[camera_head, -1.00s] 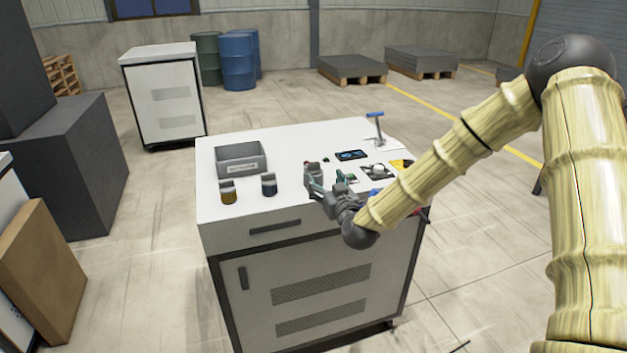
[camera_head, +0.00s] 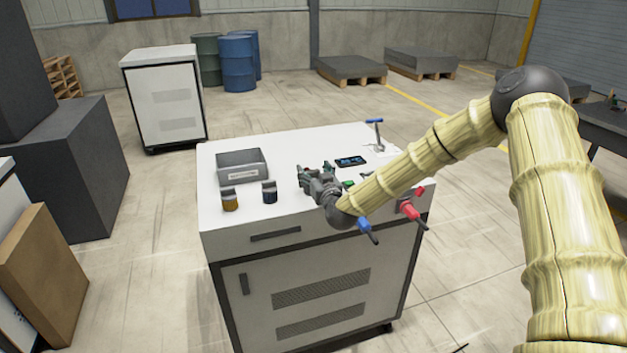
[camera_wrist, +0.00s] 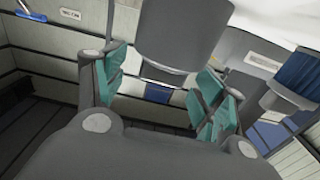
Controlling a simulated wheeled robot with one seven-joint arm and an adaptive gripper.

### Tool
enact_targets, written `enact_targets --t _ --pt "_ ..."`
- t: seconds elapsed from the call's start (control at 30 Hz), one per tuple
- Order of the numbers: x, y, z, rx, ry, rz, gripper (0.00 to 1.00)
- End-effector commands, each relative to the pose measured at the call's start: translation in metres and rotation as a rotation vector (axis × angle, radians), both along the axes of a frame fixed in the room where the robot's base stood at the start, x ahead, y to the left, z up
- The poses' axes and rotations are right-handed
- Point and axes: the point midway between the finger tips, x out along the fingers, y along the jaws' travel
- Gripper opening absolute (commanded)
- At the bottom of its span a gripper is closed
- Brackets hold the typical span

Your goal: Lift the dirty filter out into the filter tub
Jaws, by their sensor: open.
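My gripper (camera_head: 309,177) is over the front middle of the white cabinet top in the head view. In the wrist view my gripper (camera_wrist: 160,95) is open, with its teal finger pads either side of a grey cylinder (camera_wrist: 184,42). A gap shows beside each pad. I cannot tell whether this cylinder is the dirty filter or its holder; my gripper hides it in the head view. The grey filter tub (camera_head: 265,170) stands back left, labelled on its front.
A dark flat device (camera_head: 350,161) and a blue-topped stand (camera_head: 376,135) are behind and right of my gripper. Blue-handled (camera_head: 367,229) and red-handled (camera_head: 411,209) items are at the front right edge. The left front cabinet top (camera_head: 215,222) is clear.

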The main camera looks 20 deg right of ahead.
Motion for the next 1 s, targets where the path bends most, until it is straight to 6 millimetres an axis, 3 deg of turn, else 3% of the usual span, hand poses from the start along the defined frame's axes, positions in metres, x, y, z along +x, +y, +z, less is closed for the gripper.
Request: enact_targets --t 0.37,0.63,1.0 --pt "0.0082 0.0002 -0.001 0.0 0.001 0.0 0.7" --pt "0.008 0.0003 -0.0009 0.0 0.001 0.001 0.21" --pt "0.0082 0.0004 0.0021 0.0 0.0 0.001 0.19"
